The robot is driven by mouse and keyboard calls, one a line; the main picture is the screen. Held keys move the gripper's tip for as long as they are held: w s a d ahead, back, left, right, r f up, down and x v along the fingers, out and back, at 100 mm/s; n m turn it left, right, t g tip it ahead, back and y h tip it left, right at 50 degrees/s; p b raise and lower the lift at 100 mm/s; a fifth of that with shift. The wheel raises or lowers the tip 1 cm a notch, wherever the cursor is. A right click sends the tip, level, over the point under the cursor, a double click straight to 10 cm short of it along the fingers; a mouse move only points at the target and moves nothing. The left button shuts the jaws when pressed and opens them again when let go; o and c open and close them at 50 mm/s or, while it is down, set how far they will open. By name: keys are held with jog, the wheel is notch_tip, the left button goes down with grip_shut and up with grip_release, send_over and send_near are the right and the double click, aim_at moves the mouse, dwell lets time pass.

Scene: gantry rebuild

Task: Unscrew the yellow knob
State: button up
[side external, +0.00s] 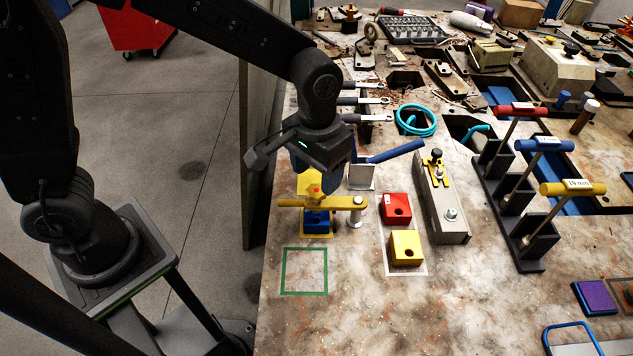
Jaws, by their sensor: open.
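The yellow knob (313,192) sits on a yellow clamp arm (341,202), with a small red-orange spot on its top. Under the arm is a blue block (316,222), inside a yellow outlined square on the bench. A silver post (355,213) stands at the arm's right end. Whether the fingers touch the knob is hard to tell.
A red block (396,208) and a yellow block (406,247), each with a hole, lie to the right. A green outlined square (304,271) in front is empty. A blue handle (396,151) sticks out close behind my gripper. A grey fixture (443,205) and T-handled tools (571,188) stand farther right.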

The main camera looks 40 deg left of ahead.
aim_at(316, 190)
jog(key=shift+f, duration=1.7)
jog(key=c, duration=0.7)
jog(key=shift+c, duration=0.2)
jog(key=shift+n, duration=0.3)
jog(key=n, duration=0.8)
jog(key=shift+n, duration=0.3)
